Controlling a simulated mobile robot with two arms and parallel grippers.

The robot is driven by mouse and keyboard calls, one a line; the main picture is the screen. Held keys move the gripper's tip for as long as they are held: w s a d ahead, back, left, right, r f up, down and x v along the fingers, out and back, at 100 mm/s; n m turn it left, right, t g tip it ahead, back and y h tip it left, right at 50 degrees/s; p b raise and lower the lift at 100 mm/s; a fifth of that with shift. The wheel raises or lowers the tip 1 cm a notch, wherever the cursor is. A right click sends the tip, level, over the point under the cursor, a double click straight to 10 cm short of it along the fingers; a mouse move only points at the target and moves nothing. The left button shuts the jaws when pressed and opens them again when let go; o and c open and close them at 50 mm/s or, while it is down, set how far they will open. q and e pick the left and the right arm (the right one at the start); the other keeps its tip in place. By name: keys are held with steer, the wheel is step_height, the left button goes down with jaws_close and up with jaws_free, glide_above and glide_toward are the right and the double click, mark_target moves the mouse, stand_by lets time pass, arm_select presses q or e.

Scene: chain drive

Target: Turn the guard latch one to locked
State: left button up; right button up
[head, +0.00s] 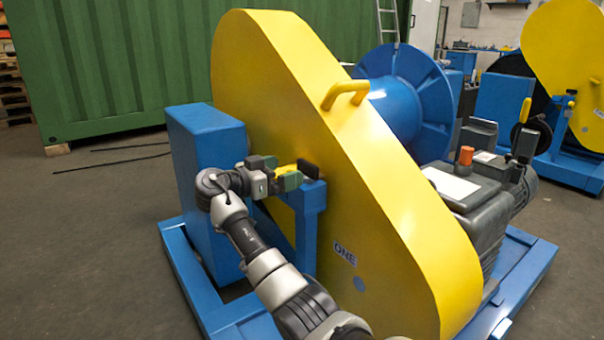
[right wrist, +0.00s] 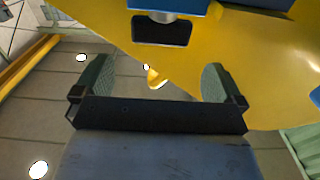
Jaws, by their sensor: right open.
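The yellow chain guard (head: 330,190), marked ONE, stands on a blue frame. A blue post (head: 308,215) beside it carries the guard latch, which shows a yellow lever (head: 286,169) and a black piece (head: 309,169). My right gripper (head: 280,174) is open at the lever, with its green fingers close around it. In the right wrist view the open fingers (right wrist: 156,82) stand apart with a small yellow part between them. The black piece (right wrist: 162,31) lies beyond the fingertips there. Contact with the lever cannot be told. My left gripper is not in view.
A blue box (head: 205,150) stands left of the latch, close to my right wrist. A yellow handle (head: 345,93) sticks out of the guard. A motor (head: 470,195) and blue drum (head: 405,95) are to its right.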

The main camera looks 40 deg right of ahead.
mark_target(305, 165)
steer(key=d, duration=0.2)
steer(key=d+b, duration=0.1)
steer(key=d, duration=0.3)
steer(key=shift+s+b, duration=0.3)
steer(key=shift+b, duration=0.05)
steer(key=shift+c, duration=0.5)
steer(key=c, duration=0.7)
